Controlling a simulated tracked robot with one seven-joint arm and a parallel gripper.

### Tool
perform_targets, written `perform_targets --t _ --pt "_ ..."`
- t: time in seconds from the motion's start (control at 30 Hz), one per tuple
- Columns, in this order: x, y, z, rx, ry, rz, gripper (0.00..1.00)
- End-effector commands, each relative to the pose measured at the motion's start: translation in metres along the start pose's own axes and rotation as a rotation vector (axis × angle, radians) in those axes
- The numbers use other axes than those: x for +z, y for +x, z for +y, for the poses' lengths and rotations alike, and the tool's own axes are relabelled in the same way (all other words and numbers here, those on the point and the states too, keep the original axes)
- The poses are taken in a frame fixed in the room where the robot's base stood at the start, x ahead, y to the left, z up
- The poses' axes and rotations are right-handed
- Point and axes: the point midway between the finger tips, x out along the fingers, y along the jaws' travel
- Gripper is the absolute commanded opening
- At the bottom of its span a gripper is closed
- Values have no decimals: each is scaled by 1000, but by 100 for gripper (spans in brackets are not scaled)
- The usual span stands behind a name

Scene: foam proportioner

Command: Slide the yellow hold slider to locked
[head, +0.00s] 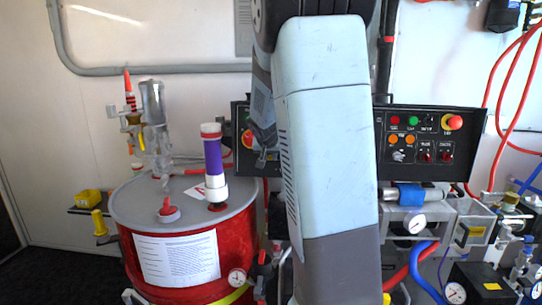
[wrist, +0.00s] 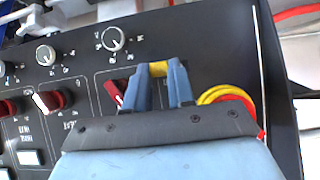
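The yellow hold slider (wrist: 158,69) shows in the wrist view as a small yellow block on a dark control panel (wrist: 215,45). My gripper (wrist: 160,68) has its two blue fingers apart, one on each side of the yellow block at the fingertips. I cannot tell whether the fingers press on it or only straddle it. The slider's track and any locked marking are hidden by my gripper. In the head view my arm covers the middle of the panel, and the slider does not show there.
In the wrist view a red lever switch (wrist: 117,92) lies left of the fingers. A red button with a yellow ring (wrist: 228,96) is close on the right. Knobs (wrist: 113,39) sit beyond. In the head view a red drum (head: 185,262) stands left of my arm.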

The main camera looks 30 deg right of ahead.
Motion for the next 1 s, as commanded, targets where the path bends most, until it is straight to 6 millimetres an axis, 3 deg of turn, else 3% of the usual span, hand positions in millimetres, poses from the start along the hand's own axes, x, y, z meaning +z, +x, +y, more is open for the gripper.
perform_targets --t 0.17,0.57,0.83,1.0 --pt "0 0 0 0 0 0 0" --pt "0 0 0 0 0 0 0" --pt "0 0 -24 -2 -1 1 0" --pt "0 0 -26 -2 0 1 0"
